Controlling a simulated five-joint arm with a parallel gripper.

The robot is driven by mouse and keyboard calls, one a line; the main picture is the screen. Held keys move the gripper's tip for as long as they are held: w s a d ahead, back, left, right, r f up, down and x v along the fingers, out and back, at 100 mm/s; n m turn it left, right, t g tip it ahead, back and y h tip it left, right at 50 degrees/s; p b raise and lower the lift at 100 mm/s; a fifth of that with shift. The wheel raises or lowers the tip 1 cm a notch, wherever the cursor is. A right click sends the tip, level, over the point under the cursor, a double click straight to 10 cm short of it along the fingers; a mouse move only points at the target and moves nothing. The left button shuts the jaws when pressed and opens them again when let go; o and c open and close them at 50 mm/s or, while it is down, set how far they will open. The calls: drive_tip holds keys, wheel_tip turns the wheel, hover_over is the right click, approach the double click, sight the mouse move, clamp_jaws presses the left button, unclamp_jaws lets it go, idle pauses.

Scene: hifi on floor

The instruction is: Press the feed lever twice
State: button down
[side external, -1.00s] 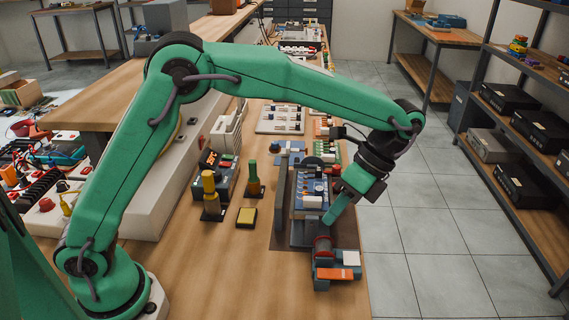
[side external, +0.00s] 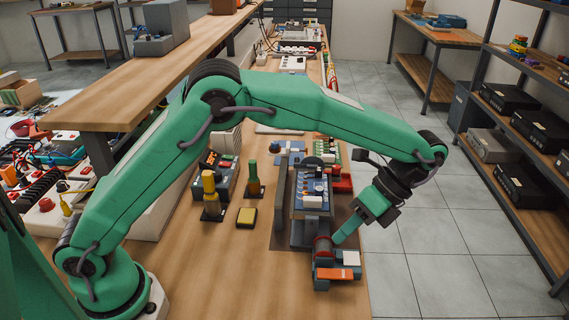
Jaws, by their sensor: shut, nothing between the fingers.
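A small grey device (side external: 322,284) sits at the near right of the bench. It carries a dark red spool-like cylinder (side external: 323,247), an orange piece (side external: 334,273) and a white block (side external: 351,258). I cannot tell for sure which of these parts is the feed lever. My gripper (side external: 338,239) is shut and empty, tilted with its tip pointing down and left. The tip is just right of the red cylinder and above the white block; whether it touches either is unclear.
A blue-topped unit (side external: 312,187) stands directly behind the device. A yellow block (side external: 247,217) and yellow-topped post (side external: 209,183) stand to the left. A red part (side external: 342,183) lies behind my gripper. The near bench surface (side external: 230,280) is clear.

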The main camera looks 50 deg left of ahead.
approach(330, 274)
drive_tip(key=shift+s+r+x, duration=0.1)
drive_tip(key=shift+s+x, duration=0.05)
drive_tip(key=shift+x, duration=0.75)
drive_tip(key=shift+s+r+x, duration=0.15)
drive_tip(key=shift+x, duration=0.75)
drive_tip(key=shift+s+r+x, duration=0.1)
drive_tip(key=shift+s+x, duration=0.05)
drive_tip(key=shift+x, duration=0.75)
drive_tip(key=shift+a, duration=0.1)
drive_tip(key=shift+a+f, duration=0.1)
drive_tip(key=shift+f, duration=1.1)
idle(1.4)
drive_tip(key=shift+r, duration=0.15)
idle(0.3)
drive_tip(key=shift+w+r, duration=0.1)
drive_tip(key=shift+r, duration=0.95)
drive_tip(key=shift+r, duration=0.1)
drive_tip(key=shift+r, duration=2.45)
